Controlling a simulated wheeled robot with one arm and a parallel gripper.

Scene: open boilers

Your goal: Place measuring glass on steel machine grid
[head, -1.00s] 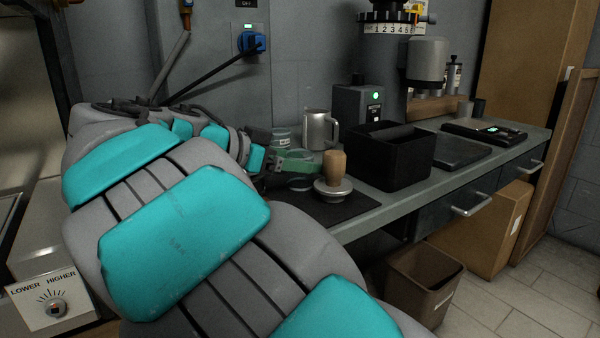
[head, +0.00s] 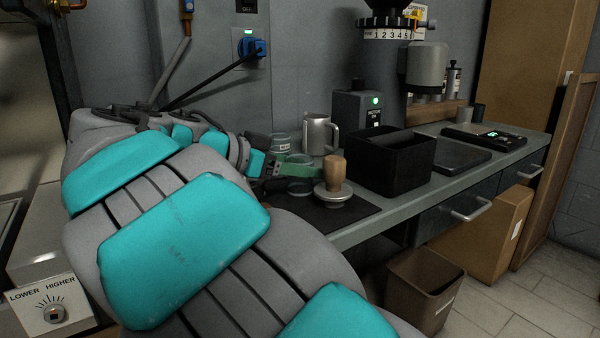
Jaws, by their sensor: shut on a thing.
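My gripper (head: 298,166) is at the left end of the counter, its greenish fingers pointing right, just left of the wooden-handled tamper (head: 334,178). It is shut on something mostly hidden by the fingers. A clear round glass edge (head: 299,187) shows just below the fingers and seems to be the measuring glass they hold. Whether it touches the dark mat cannot be told. Another clear glass with a pale label (head: 283,147) shows behind the fingers. The steel machine (head: 35,248) is at the left edge. Its grid is not clearly seen; my arm covers much of that side.
A steel jug (head: 318,133) stands behind the gripper. A black open box (head: 390,165) and a scale (head: 485,137) stand farther right on the counter. The dark mat (head: 350,211) lies under the tamper. A bin (head: 425,285) stands on the floor below.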

